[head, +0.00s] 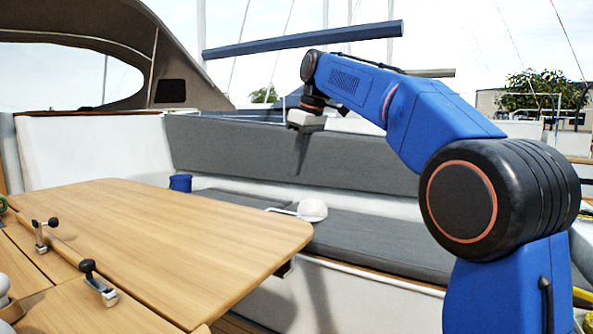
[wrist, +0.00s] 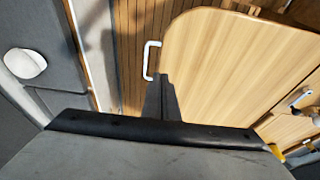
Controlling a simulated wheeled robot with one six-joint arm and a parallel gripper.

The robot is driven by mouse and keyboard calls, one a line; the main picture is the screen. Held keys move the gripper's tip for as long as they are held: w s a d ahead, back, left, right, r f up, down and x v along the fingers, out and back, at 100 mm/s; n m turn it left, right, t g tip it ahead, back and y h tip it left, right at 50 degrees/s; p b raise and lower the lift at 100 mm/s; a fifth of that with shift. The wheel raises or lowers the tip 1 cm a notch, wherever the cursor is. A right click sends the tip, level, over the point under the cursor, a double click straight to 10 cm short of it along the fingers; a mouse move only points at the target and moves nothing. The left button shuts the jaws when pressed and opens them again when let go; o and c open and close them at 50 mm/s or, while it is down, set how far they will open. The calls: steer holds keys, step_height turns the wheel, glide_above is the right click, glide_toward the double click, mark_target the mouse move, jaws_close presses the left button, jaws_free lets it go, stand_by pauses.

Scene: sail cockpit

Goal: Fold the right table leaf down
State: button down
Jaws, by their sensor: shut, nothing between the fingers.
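The wooden table leaf (head: 170,225) is up and level, with a rounded near corner. It also shows in the wrist view (wrist: 235,50), where a white U-shaped handle (wrist: 148,60) stands out beside its edge. My gripper (head: 299,172) is in the air above the grey seat, beyond the leaf's outer edge and higher than its top. In the wrist view its dark fingers (wrist: 161,78) are together and empty. They overlap the leaf's edge near the handle in that picture, and I see no contact with either.
Two black-knobbed clamps (head: 97,283) stand on the table left of the leaf. A blue mug (head: 180,183) is at the leaf's far edge. A white rounded object (head: 313,210) lies on the grey seat (head: 370,235). A dark boom (head: 305,40) hangs above my arm.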

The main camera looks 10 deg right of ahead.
steer(key=x, duration=0.9)
steer(key=shift+s+d+f, duration=0.2)
steer(key=shift+f, duration=1.1)
steer(key=shift+f, duration=0.1)
steer(key=shift+w+f, duration=0.1)
steer(key=shift+f, duration=0.15)
steer(key=s+a+f+m+g+y, duration=0.1)
steer(key=s+a+f+g+y, duration=0.1)
steer(key=f, duration=0.9)
steer(key=s+a+f+g+y, duration=0.2)
steer(key=s+f, duration=0.1)
steer(key=f, duration=0.8)
steer(key=s+a+f+m+g+y, duration=0.1)
steer(key=s+a+f+g+y, duration=0.15)
steer(key=f, duration=0.85)
steer(key=s+a+f+g+y, duration=0.2)
steer(key=s+a+f+y, duration=0.1)
steer(key=s+a+f, duration=0.5)
steer(key=s+a+f+m+g+y, duration=0.1)
steer(key=s+a+f+g+y, duration=0.2)
steer(key=s+a+f, duration=0.5)
steer(key=s+a, duration=0.2)
steer(key=s, duration=0.4)
steer(key=shift+s+a+f+m+g, duration=0.15)
steer(key=shift+a+f+m+g, duration=0.15)
steer(key=shift+f+g, duration=0.1)
